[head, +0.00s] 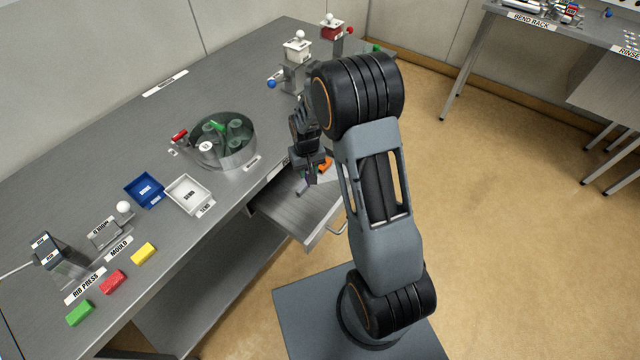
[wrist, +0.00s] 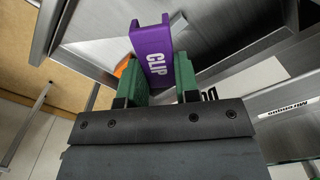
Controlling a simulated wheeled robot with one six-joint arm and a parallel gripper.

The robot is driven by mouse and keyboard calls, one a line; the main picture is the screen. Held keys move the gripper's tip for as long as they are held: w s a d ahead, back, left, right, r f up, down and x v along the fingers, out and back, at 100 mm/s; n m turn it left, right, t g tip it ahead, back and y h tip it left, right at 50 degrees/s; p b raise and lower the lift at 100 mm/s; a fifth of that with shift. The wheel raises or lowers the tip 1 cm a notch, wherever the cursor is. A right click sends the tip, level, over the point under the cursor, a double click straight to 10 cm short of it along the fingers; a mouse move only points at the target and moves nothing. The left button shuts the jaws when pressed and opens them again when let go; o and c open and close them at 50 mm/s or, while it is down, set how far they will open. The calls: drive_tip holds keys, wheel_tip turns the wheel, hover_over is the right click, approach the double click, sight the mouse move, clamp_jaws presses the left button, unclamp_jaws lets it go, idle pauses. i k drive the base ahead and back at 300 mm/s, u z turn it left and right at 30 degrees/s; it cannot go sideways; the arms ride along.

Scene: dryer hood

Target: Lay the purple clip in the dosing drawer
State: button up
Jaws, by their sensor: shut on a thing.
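The purple clip (wrist: 155,48), marked CLIP, stands out beyond my gripper (wrist: 161,82) in the wrist view. The two green fingers are shut on it, one on each side. In the head view my gripper (head: 308,176) points down over the open dosing drawer (head: 290,214), which is pulled out from the bench front. The clip is mostly hidden there by the gripper. An orange thing (head: 327,163) shows just right of the gripper, at the drawer's far part; it is partly hidden in the wrist view (wrist: 122,67). I cannot tell how high the clip is above the drawer floor.
A round metal tub (head: 253,150) with green contents stands on the bench. A blue tray (head: 144,189) and a white tray (head: 180,203) lie left of it. Red, green and yellow blocks (head: 143,253) lie at the near left. The drawer's near part looks bare.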

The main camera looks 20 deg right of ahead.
sight(284, 209)
drive_tip(key=z, duration=2.2)
drive_tip(key=k, duration=1.1)
drive_tip(key=u, duration=1.8)
drive_tip(key=i, duration=0.5)
drive_tip(key=u, duration=0.1)
